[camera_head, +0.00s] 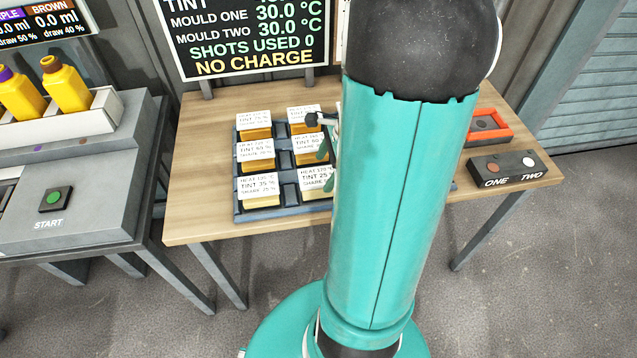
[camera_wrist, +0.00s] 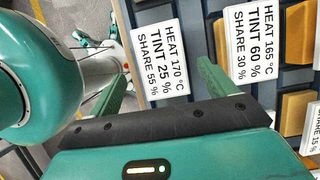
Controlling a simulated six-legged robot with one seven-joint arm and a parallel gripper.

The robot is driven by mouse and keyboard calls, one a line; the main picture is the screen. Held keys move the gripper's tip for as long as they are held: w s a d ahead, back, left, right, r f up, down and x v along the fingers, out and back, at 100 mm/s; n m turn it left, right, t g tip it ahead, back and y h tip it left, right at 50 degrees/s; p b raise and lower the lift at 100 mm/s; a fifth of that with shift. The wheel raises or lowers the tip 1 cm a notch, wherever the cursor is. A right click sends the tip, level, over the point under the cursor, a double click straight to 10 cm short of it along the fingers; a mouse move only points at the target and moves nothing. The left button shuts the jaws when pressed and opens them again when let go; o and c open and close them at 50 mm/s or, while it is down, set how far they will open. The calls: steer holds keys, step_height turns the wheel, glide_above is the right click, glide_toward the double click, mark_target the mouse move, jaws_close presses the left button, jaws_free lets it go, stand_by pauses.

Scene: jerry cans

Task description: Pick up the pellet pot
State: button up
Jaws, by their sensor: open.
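I cannot clearly pick out a pellet pot in either view; my arm covers part of the table. My gripper (camera_head: 325,140) is partly hidden behind my arm in the head view, over the right part of a dark rack. In the wrist view my gripper (camera_wrist: 162,85) is open, its two green fingers apart with nothing held. A white label (camera_wrist: 160,62) reading "HEAT 170 °C, TINT 25 %, SHARE 55 %" shows between the fingers. I cannot tell how far the fingers are above it.
The dark rack (camera_head: 287,211) holds several yellow labelled blocks on a wooden table (camera_head: 200,170). At the right are an orange-red frame (camera_head: 505,122) and a two-button box (camera_head: 509,168). A bench (camera_head: 90,215) at left carries yellow bottles (camera_head: 67,86) in a white tray.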

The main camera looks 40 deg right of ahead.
mark_target(320, 176)
steer(key=x, duration=0.4)
steer(key=shift+w+a+f, duration=0.1)
steer(key=shift+w, duration=0.1)
steer(key=shift+f, duration=0.25)
stand_by(0.3)
steer(key=c, duration=1.2)
